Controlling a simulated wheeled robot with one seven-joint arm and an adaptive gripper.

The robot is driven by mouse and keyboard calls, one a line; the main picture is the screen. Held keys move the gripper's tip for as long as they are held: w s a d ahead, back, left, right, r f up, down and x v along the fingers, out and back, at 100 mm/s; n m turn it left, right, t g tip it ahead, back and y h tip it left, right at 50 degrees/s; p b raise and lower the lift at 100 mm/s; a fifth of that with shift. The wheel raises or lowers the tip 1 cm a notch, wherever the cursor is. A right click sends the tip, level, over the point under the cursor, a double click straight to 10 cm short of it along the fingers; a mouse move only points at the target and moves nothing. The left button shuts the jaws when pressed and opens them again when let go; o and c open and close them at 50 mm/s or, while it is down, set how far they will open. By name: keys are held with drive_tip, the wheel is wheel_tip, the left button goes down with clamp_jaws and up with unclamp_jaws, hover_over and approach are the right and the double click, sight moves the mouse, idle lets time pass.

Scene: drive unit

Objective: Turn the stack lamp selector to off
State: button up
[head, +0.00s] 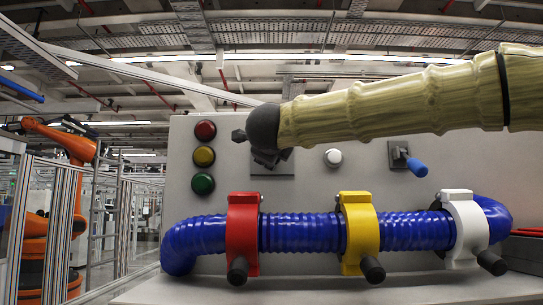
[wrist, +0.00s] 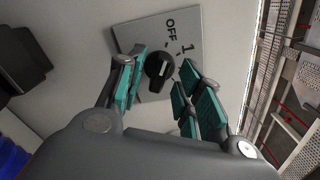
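The stack lamp selector is a black round knob (wrist: 160,72) with a pale pointer line, on a light grey plate (wrist: 196,22) marked OFF and 1. The pointer slants up toward the marked side in the wrist view; I cannot tell for certain which mark it points at. My gripper (wrist: 157,62) is open, its teal-padded fingers on either side of the knob. Clear gaps show beside the knob, so no grip is seen. In the head view my gripper (head: 258,148) is at the panel and hides the knob; part of its plate (head: 284,170) shows.
Red (head: 205,130), yellow (head: 204,156) and green (head: 203,183) lamps are left of my gripper. A white button (head: 333,157) and a blue-handled lever (head: 416,167) are right. Below runs a blue hose (head: 300,232) with red (head: 242,230), yellow (head: 360,230) and white (head: 466,228) clamps.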

drive_tip(key=s, duration=1)
drive_tip(key=shift+s, duration=0.25)
drive_tip(key=shift+d+r, duration=0.1)
